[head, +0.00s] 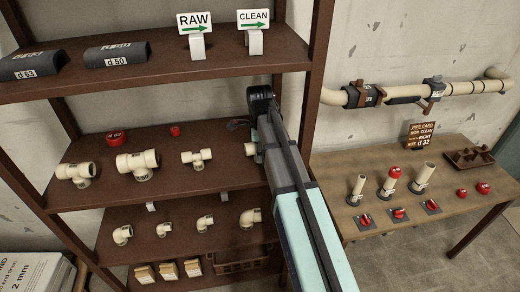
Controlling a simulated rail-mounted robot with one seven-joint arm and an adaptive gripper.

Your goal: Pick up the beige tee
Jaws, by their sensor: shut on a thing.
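My gripper (241,124) is at the right end of the middle shelf, largely hidden behind my own arm. It is shut on a beige pipe piece (254,136), apparently a tee; only its left edge shows. I cannot tell whether this piece still touches the shelf. Three other beige tees stand on the same shelf to the left: a large one (76,173), another large one (138,164) and a smaller one (197,158).
The brown shelf rack (225,182) has uprights close to my arm. Beige elbows (122,234) stand on the shelf below. A table (440,212) at right holds upright pipes and red parts. A pipe (465,88) runs along the wall above.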

